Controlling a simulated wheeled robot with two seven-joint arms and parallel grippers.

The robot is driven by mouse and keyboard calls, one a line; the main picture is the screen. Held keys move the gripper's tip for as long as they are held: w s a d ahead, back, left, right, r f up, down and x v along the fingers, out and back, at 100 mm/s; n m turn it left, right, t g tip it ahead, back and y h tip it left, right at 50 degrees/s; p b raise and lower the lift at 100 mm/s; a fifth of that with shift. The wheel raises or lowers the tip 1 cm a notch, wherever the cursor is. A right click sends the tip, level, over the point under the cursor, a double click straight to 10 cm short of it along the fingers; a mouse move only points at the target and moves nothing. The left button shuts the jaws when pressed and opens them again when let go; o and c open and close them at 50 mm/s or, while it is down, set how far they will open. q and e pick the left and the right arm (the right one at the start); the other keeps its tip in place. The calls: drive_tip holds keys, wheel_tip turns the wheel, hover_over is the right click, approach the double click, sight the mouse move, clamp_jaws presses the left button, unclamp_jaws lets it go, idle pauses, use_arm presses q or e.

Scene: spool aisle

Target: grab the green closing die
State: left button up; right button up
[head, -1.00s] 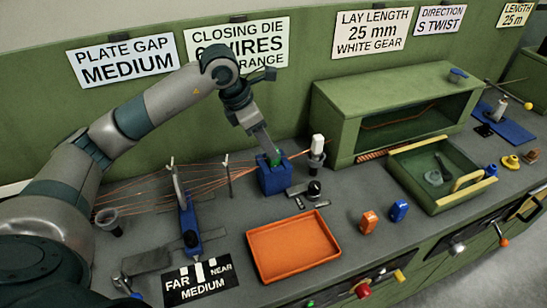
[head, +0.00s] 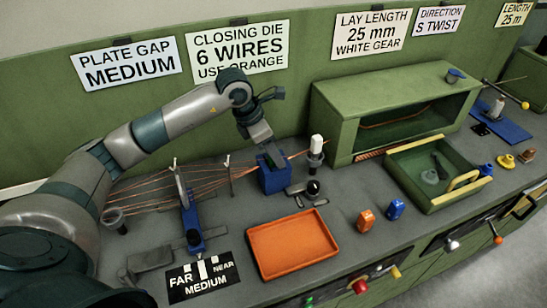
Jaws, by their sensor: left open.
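The blue die holder block (head: 274,181) stands on the bench where the copper wires converge. The green closing die showed at the top of this block a second ago; now my gripper mostly hides it, and I cannot make it out clearly. My left gripper (head: 270,148) is open and points down at the top of the block, its fingertips right at or just above it. I cannot tell whether the fingers straddle the die. My right gripper is not in view.
An orange die (head: 366,221) and a blue die (head: 396,209) stand right of the empty orange tray (head: 292,246). A white-topped post (head: 316,150) stands close right of the block. Wires and thin posts lie left. A green tray (head: 433,172) and cabinet (head: 345,140) stand right.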

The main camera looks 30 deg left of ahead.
use_arm(q)
clamp_jaws()
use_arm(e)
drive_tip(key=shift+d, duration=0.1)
use_arm(q)
drive_tip(key=shift+r, duration=0.2)
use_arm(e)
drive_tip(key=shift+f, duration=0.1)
